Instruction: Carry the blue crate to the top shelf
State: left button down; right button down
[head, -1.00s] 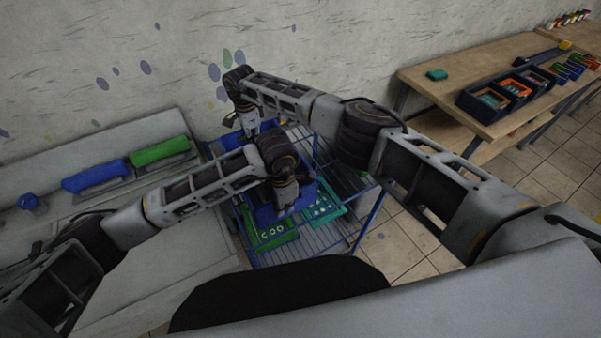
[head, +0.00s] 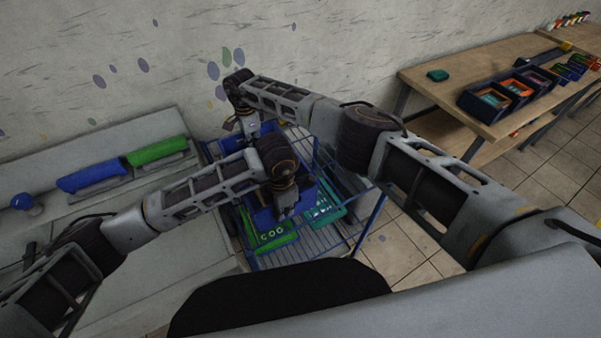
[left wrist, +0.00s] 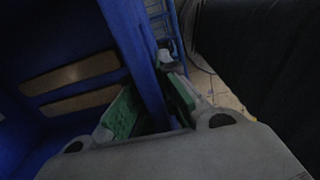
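The blue crate (head: 262,214) is over the blue wire rack in the middle of the head view, partly hidden by my arms. In the left wrist view, the crate wall (left wrist: 145,62) passes between the green pads of my left gripper (left wrist: 152,108), which is shut on it. In the head view, my left gripper (head: 287,208) is at the crate's near side, pointing down. My right gripper (head: 251,132) points down at the crate's far left side; its fingertips are too small and hidden to show their state. Two tan strips show inside the crate in the left wrist view.
The blue wire rack (head: 345,237) holds a green item (head: 272,240) and a teal item (head: 324,212) on a shelf. A grey table with blue and green rolls (head: 158,152) is at left. A wooden table (head: 440,88) with small trays is at right. Tiled floor is free between.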

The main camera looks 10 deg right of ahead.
pick_arm(q)
jog(key=shift+w+f+b, duration=0.1)
jog(key=shift+f+b, duration=0.25)
pick_arm(e)
jog(key=shift+f, duration=0.4)
pick_arm(q)
jog(key=c, duration=1.6)
grip_release()
jog(key=shift+c, duration=0.2)
pick_arm(e)
jog(key=c, duration=1.6)
grip_release()
jog(key=shift+c, duration=0.2)
pick_arm(q)
jog(key=shift+r, duration=6)
pick_arm(e)
jog(key=shift+r, duration=0.25)
notch_tip(320, 180, up, 12)
jog(key=shift+f, duration=0.2)
jog(key=shift+s+f, duration=0.1)
